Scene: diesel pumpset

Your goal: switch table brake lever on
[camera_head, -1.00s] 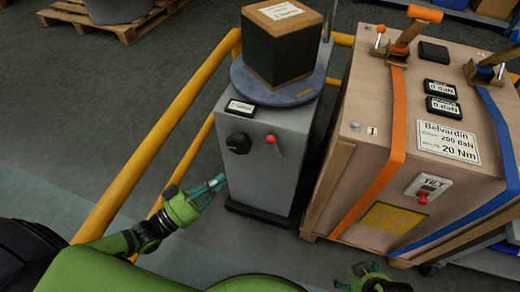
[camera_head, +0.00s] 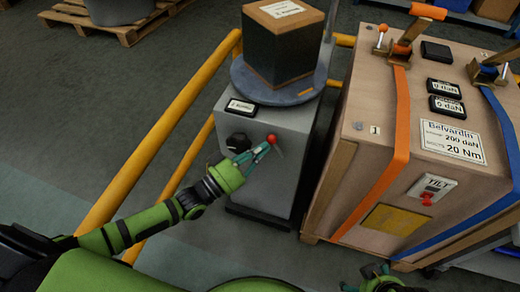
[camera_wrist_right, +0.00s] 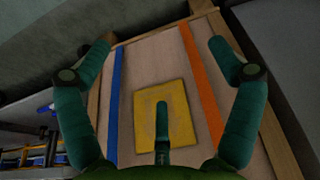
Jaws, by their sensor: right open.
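The table brake lever is a short lever with a red ball knob (camera_head: 271,138) on the front of a grey pedestal (camera_head: 278,177). A round blue-grey turntable (camera_head: 245,84) with a dark box (camera_head: 285,48) on it tops the pedestal. My left gripper (camera_head: 264,151) is at the lever, its fingertips right at the red knob. I cannot tell whether the fingers touch or enclose it. My right gripper (camera_wrist_right: 158,50) is open and empty, facing the front of a wooden crate (camera_wrist_right: 141,68). It shows only partly at the bottom of the head view (camera_head: 372,272).
A black dial (camera_head: 238,142) and a small display (camera_head: 241,107) sit beside the lever. A yellow rail (camera_head: 160,135) runs left of the pedestal. The strapped crate (camera_head: 345,150) with a tilt switch (camera_head: 428,190) stands close on the right.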

